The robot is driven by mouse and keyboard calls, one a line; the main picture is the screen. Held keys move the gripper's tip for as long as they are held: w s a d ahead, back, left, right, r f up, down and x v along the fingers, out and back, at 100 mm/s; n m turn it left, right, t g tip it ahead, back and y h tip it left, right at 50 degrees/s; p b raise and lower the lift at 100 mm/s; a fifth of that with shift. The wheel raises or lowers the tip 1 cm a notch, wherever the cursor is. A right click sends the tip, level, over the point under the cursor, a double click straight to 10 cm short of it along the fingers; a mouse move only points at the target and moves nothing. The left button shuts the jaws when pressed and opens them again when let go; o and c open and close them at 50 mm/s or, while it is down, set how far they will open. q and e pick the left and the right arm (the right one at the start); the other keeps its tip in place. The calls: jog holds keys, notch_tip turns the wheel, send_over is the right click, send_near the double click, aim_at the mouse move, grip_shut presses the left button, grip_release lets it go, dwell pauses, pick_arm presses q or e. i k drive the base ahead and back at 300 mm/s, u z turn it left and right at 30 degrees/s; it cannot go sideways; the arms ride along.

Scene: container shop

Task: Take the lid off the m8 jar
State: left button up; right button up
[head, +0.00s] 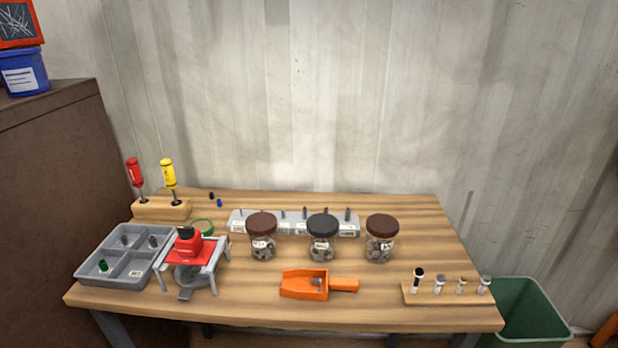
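Three clear jars with small metal parts inside stand upright in a row on the wooden bench. The left jar (263,246) has a brown lid (261,223). The middle jar (321,249) has a dark grey lid (322,224). The right jar (379,248) has a brown lid (382,225). All three lids sit on their jars. The jars carry small pale labels, too small to read, so I cannot tell which is the m8 jar. Neither of my grippers is in view.
An orange scoop (305,285) lies in front of the jars. A grey rack (294,219) with upright pins stands behind them. A red-topped stand (194,251) and divided grey tray (88,272) are left. A wooden strip (449,296) with several bolts is right.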

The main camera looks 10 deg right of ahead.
aim_at(379, 251)
jog(key=u, duration=3.2)
jog(key=k, duration=2.15)
jog(key=z, duration=2.15)
